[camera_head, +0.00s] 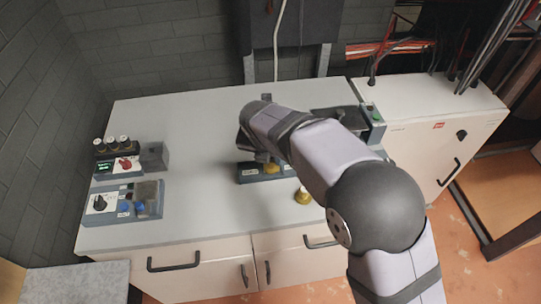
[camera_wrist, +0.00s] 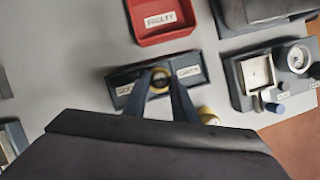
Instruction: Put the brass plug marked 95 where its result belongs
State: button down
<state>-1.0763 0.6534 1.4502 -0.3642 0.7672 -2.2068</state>
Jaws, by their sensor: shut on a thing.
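My gripper (camera_wrist: 160,85) is shut on a brass plug (camera_wrist: 160,79), whose round end shows between the fingertips in the wrist view. Its marking cannot be read. The plug is over or at the middle of a dark blue-grey block (camera_wrist: 124,91) with two white labels, the left one partly covered by a finger. I cannot tell whether it touches the block. In the head view the block (camera_head: 249,176) lies under my wrist. A second brass plug (camera_head: 303,196) stands on the table right of the block; it also shows in the wrist view (camera_wrist: 207,116).
A red tray labelled FAULTY (camera_wrist: 160,36) lies beyond the block. A grey device with a round dial (camera_wrist: 297,57) stands to the right. Two control boxes (camera_head: 125,165) (camera_head: 123,209) are at the table's left. Bare table (camera_head: 205,205) lies between them and the block.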

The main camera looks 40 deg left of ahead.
jog(key=shift+f, duration=0.4)
jog(key=c, duration=1.4)
grip_release()
jog(key=shift+b+v, duration=0.7)
jog(key=shift+v, duration=3)
